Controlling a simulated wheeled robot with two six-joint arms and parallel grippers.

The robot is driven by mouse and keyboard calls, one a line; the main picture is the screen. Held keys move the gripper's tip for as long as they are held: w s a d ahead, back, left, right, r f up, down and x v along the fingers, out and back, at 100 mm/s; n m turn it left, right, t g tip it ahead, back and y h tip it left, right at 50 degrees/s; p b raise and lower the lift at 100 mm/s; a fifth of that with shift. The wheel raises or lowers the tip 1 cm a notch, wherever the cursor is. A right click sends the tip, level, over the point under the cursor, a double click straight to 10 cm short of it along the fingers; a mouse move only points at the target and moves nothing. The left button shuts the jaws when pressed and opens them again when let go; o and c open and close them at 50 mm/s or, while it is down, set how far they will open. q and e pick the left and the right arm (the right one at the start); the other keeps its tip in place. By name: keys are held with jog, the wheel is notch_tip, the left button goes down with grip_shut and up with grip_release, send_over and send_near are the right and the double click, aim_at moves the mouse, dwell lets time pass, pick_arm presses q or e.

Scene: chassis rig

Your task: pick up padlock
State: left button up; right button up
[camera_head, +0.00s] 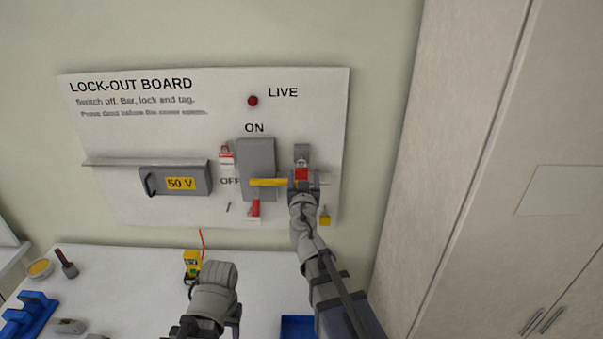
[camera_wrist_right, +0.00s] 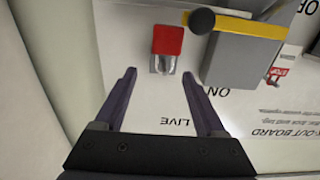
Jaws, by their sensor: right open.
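The red padlock (camera_head: 301,174) hangs on the lock-out board (camera_head: 120,130), to the right of the grey switch box (camera_head: 256,160). In the right wrist view the padlock (camera_wrist_right: 168,40) shows a red body with a grey shackle. My right gripper (camera_head: 303,187) is open right in front of the board at the padlock. In the right wrist view the jaws of my right gripper (camera_wrist_right: 159,75) are apart, with the padlock just beyond their tips and nothing held between them. My left gripper (camera_head: 205,280) is low over the table; its fingers are mostly hidden.
A grey 50 V cover (camera_head: 175,181) is at left. A yellow meter (camera_head: 191,259) is beside my left gripper. A tall cabinet (camera_head: 480,150) stands at right.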

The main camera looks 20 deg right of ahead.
aim_at(301, 168)
jog(key=shift+a+f+b+x, duration=0.15)
jog(key=shift+a+x, duration=0.05)
jog(key=shift+x, duration=1.1)
jog(key=shift+a+f+b+x, duration=0.1)
jog(key=shift+a+b+x, duration=0.05)
jog(key=shift+x, duration=1.15)
grip_shut()
